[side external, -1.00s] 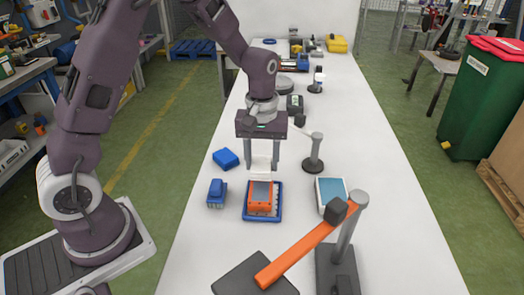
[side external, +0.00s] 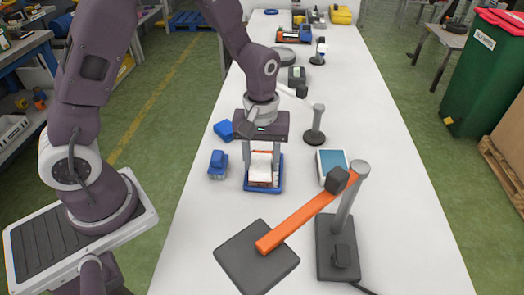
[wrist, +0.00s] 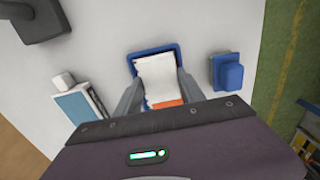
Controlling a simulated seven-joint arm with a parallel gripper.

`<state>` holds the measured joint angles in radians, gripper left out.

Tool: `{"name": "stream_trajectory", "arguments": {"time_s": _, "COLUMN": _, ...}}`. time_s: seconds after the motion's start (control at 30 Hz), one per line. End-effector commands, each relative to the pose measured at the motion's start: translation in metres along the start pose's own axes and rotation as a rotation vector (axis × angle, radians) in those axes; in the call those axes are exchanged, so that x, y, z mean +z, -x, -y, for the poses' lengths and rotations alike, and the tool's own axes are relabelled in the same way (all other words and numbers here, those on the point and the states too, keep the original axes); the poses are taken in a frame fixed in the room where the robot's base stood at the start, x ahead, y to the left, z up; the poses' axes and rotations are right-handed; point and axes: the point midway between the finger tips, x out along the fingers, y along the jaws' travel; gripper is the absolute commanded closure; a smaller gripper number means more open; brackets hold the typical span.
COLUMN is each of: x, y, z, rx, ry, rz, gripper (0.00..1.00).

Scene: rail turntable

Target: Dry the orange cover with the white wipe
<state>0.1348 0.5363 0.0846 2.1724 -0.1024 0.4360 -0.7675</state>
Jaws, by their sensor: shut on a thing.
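My gripper (side external: 262,166) is shut on the white wipe (side external: 260,166), a flat sheet between its fingers. The wipe lies over the orange cover (side external: 262,152), hiding most of it; only a thin orange edge shows. In the wrist view the wipe (wrist: 156,76) spreads across the middle between the fingers, with an orange strip of the cover (wrist: 168,104) at its near end. The cover sits in a blue tray (side external: 264,190), whose rim (wrist: 153,51) also shows in the wrist view. The wipe appears to touch the cover, but contact is not clear.
A blue object (side external: 218,165) and a blue block (side external: 223,130) stand left of the tray. A white-and-blue box (side external: 332,164) and a dark-based post (side external: 316,126) stand right. An orange bar (side external: 305,212) slopes over a dark plate (side external: 255,258) in front.

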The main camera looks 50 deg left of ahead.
Motion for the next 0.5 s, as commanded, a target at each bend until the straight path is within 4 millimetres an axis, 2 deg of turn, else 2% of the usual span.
{"name": "stream_trajectory", "arguments": {"time_s": 0.17, "x": 0.017, "y": 0.000, "z": 0.001, "rx": -0.001, "ry": -0.003, "rz": 0.001, "gripper": 0.92}}
{"name": "stream_trajectory", "arguments": {"time_s": 0.5, "x": -0.016, "y": 0.000, "z": 0.001, "rx": 0.000, "ry": 0.002, "rz": 0.000, "gripper": 0.92}}
